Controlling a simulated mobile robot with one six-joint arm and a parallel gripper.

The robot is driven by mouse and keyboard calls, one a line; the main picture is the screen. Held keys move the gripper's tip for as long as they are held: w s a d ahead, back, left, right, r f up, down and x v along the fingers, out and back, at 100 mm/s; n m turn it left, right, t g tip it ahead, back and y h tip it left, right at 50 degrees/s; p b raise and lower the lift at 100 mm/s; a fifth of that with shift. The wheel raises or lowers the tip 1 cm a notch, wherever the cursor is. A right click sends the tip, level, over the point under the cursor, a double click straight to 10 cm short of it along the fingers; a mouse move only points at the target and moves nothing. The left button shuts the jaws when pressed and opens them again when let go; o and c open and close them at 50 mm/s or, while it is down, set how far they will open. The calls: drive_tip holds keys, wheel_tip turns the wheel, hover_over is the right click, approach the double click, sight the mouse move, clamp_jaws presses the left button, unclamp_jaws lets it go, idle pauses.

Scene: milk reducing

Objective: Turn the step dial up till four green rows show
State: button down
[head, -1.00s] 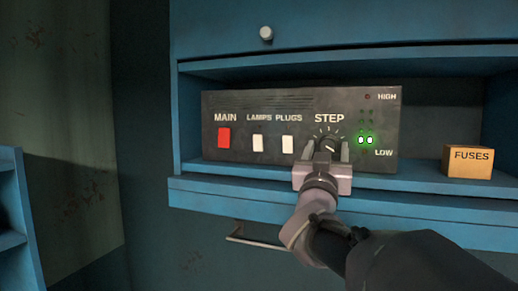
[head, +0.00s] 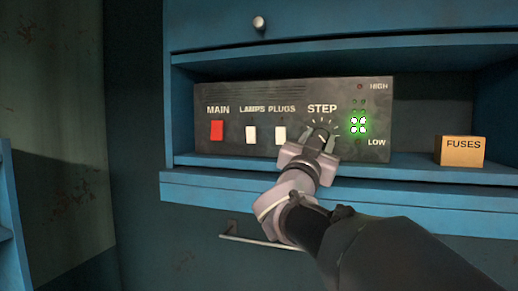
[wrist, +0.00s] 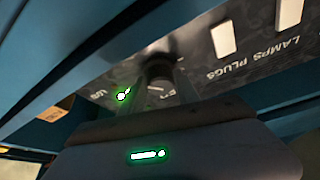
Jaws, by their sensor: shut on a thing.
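The black step dial (head: 321,133) is on the front of a dark control box (head: 233,88), under the word STEP. My gripper (head: 318,143) is shut on the dial, one finger on each side, and is tilted with it. In the wrist view the dial (wrist: 158,74) shows between the fingers, partly hidden. The light column (head: 358,125) right of the dial shows two lit green rows, with dim rows above. HIGH is marked at its top beside a dim red light, LOW at its bottom.
A red MAIN switch (head: 217,130) and white LAMPS (head: 251,134) and PLUGS (head: 281,135) switches are left of the dial. A FUSES box (head: 460,152) stands on the blue shelf (head: 410,166) at right. A drawer handle (head: 262,242) is below.

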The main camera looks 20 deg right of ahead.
drive_tip(key=shift+m+g+h+b, duration=0.35)
drive_tip(key=shift+m+g+h, duration=0.2)
drive_tip(key=shift+m, duration=1.05)
drive_tip(key=shift+g, duration=0.25)
drive_tip(key=c, duration=0.9)
unclamp_jaws()
drive_tip(key=shift+w, duration=0.1)
drive_tip(key=b+v, duration=0.4)
drive_tip(key=v, duration=1.3)
drive_tip(key=shift+s+a, duration=0.2)
